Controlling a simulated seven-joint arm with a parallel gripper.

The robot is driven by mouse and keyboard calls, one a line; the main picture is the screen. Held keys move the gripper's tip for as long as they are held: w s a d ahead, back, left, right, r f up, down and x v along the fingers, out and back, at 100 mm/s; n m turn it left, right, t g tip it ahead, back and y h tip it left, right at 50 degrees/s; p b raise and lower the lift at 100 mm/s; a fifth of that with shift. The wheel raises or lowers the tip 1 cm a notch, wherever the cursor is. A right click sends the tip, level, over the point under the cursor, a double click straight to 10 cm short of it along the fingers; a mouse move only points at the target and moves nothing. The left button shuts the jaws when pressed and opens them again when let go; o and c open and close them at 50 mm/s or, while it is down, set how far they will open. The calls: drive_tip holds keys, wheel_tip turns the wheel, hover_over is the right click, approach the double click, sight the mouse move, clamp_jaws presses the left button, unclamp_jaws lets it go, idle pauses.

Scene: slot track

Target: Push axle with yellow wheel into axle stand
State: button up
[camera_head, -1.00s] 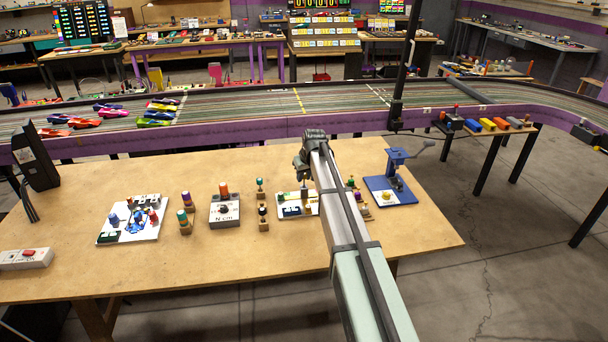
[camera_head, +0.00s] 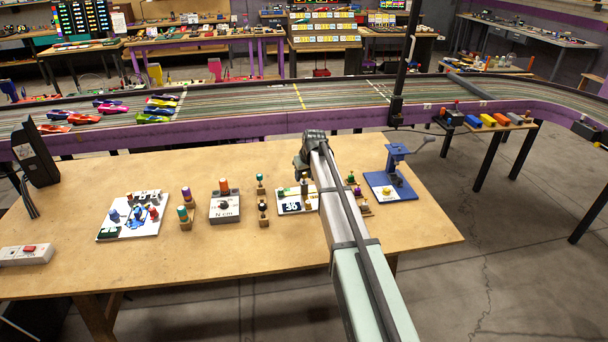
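A small yellow piece (camera_head: 386,190), which may be the yellow wheel, sits on the base of the blue lever press (camera_head: 396,170) at the right of the table. An axle under it cannot be made out. Which is the axle stand I cannot tell. My gripper (camera_head: 304,187) points down over a white board with a dark display (camera_head: 292,204), left of the press. Its fingers are too small to read.
A grey box with an orange knob (camera_head: 224,207), a white board with small parts (camera_head: 132,216) and more stands (camera_head: 185,217) lie to the left. Several small stands (camera_head: 361,208) are just right of my arm. The table front (camera_head: 200,272) is clear.

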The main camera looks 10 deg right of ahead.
drive_tip(key=shift+o, duration=1.3)
drive_tip(key=v, duration=1.3)
drive_tip(key=shift+r, duration=0.4)
drive_tip(key=shift+s+d, duration=0.1)
